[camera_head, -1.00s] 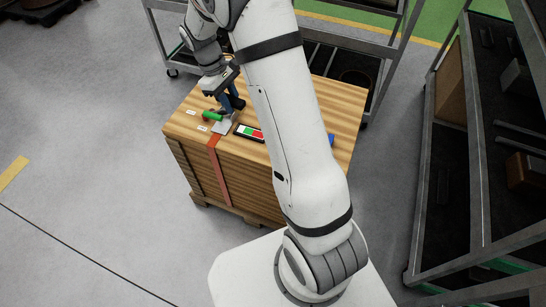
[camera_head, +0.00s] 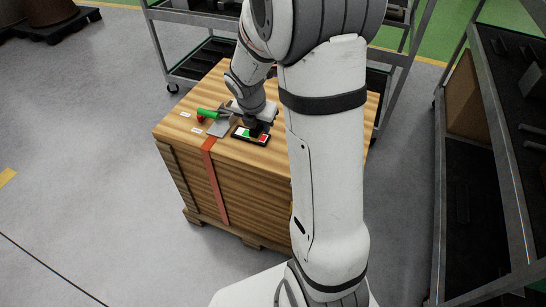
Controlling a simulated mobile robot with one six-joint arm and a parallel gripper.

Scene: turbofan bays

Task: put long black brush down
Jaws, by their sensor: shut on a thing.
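My gripper (camera_head: 256,123) points down close above the crate top, over a small black panel (camera_head: 237,136) with white, green and red patches. The gripper is shut on a dark thing, taken to be the long black brush. It is too small and too covered by the gripper for me to make out its outline, or to tell whether it touches the panel or the wood.
The wooden crate (camera_head: 180,138) has a red strap (camera_head: 214,180). On its top left lie a green-handled tool (camera_head: 208,113), a small red piece, a grey plate (camera_head: 218,129) and white labels. Metal racks stand behind and at right.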

